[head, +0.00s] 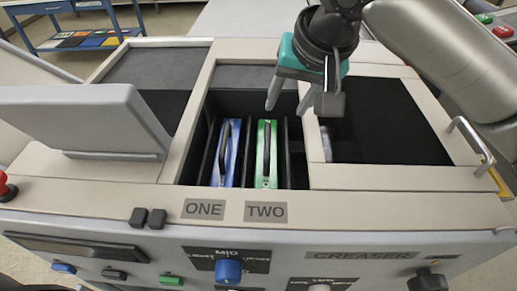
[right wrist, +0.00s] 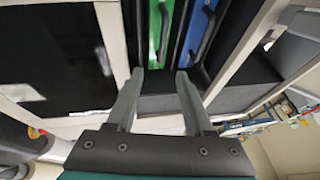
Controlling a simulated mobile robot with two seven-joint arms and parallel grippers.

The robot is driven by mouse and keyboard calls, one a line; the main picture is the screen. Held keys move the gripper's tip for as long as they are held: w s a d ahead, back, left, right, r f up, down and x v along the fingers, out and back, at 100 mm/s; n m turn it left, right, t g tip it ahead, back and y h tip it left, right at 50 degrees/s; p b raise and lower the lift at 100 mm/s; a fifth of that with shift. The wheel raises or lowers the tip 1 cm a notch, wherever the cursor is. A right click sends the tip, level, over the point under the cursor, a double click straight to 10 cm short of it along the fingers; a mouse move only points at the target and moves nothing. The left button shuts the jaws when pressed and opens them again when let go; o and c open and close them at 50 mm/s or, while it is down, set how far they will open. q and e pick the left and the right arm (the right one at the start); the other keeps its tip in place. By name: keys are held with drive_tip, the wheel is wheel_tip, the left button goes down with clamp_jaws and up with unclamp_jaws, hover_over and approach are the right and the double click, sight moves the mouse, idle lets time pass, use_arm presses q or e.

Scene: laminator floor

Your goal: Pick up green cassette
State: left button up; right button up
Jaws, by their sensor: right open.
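The green cassette (head: 266,155) stands in the slot above the label TWO, with a black handle along its top. It also shows in the right wrist view (right wrist: 155,35), at the top just beyond the fingertips. The blue cassette (head: 226,155) stands in the slot above the label ONE, to the left of the green one. My right gripper (head: 298,108) is open and empty, above the far end of the bay and apart from the green cassette. In the right wrist view its fingers (right wrist: 158,78) are spread. My left gripper is not in view.
Dark dividers separate the slots. A grey raised panel (head: 85,120) stands left of the bay. A black recessed area (head: 385,120) and a metal handle (head: 472,142) lie to the right. Knobs (head: 228,270) and buttons line the front panel.

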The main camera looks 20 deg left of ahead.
approach(268, 137)
drive_tip(key=x, duration=0.5)
drive_tip(key=shift+w+d, duration=0.15)
drive_tip(key=shift+d, duration=0.1)
drive_tip(key=shift+w+a+f, duration=0.1)
drive_tip(key=shift+f, duration=0.3)
drive_tip(key=x, duration=0.5)
drive_tip(key=shift+s+a+b, duration=0.2)
drive_tip(key=shift+a+b, duration=0.05)
drive_tip(key=shift+b, duration=0.05)
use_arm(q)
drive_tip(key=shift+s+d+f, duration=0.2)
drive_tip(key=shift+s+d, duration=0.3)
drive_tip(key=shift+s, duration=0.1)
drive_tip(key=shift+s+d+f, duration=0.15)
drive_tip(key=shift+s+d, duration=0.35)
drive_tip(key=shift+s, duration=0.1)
use_arm(e)
drive_tip(key=shift+c, duration=0.2)
drive_tip(key=c, duration=0.8)
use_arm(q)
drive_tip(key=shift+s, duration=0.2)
use_arm(e)
drive_tip(key=shift+r, duration=0.15)
